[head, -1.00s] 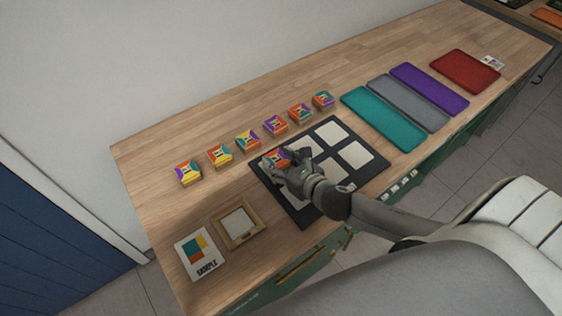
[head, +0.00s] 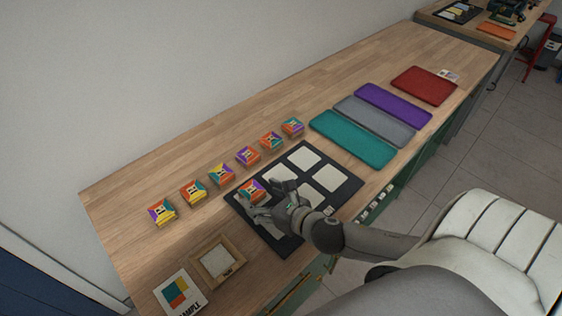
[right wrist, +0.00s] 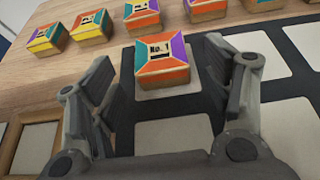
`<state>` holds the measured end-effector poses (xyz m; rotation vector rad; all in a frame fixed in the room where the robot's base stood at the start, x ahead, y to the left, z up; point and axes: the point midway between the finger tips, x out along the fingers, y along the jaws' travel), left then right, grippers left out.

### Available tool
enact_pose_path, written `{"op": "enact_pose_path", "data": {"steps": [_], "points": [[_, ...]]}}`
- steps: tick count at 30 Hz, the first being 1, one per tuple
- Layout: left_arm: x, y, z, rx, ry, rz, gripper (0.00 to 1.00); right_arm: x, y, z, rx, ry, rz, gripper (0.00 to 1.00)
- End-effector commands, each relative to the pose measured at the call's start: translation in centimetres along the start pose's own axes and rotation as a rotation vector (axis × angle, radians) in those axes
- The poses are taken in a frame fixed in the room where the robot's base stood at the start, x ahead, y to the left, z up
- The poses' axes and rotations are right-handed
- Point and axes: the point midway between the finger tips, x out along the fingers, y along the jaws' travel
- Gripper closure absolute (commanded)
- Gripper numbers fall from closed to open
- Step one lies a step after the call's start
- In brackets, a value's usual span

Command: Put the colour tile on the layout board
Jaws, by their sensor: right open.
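The colour tile (head: 252,190), a block with orange, purple and teal sides and "No. 1" on top, rests on the far-left white cell of the black layout board (head: 307,177). In the right wrist view the tile (right wrist: 162,62) sits flat, with a strip of its white cell showing in front. My right gripper (head: 262,208) is open and empty, just on the near side of the tile. In the right wrist view its fingers (right wrist: 165,85) stand wide apart to the left and right, clear of the tile. My left gripper is not in view.
Several similar tiles (head: 221,175) stand in a row behind the board. A wooden frame (head: 218,262) and a sample card (head: 178,295) lie at the near left. Teal (head: 352,139), grey (head: 375,121), purple (head: 393,104) and red (head: 424,86) pads lie to the right.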

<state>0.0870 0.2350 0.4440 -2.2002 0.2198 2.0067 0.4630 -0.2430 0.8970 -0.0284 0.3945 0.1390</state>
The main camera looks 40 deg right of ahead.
Motion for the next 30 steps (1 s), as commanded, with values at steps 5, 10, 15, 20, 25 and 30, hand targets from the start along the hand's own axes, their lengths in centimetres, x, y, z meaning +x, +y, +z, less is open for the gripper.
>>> {"op": "enact_pose_path", "data": {"steps": [5, 10, 15, 20, 25, 30], "points": [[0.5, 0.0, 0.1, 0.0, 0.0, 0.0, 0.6, -3.1, 0.0, -0.2, -0.002, 0.003, 0.0, 0.27], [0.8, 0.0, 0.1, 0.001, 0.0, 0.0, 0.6, -5.5, 0.0, -0.2, -0.001, 0.003, 0.001, 0.27], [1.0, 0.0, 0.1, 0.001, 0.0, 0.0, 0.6, -7.3, 0.0, -0.2, 0.001, 0.002, -0.001, 0.27], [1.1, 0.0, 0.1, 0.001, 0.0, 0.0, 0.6, -8.2, 0.0, -0.1, 0.0, 0.001, -0.001, 0.27], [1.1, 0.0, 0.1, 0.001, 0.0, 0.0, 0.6, -8.5, -0.1, 0.0, 0.0, -0.001, -0.002, 0.27], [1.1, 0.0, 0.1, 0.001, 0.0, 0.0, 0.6, -8.5, -0.1, 0.0, 0.0, -0.001, -0.002, 0.27]]}}
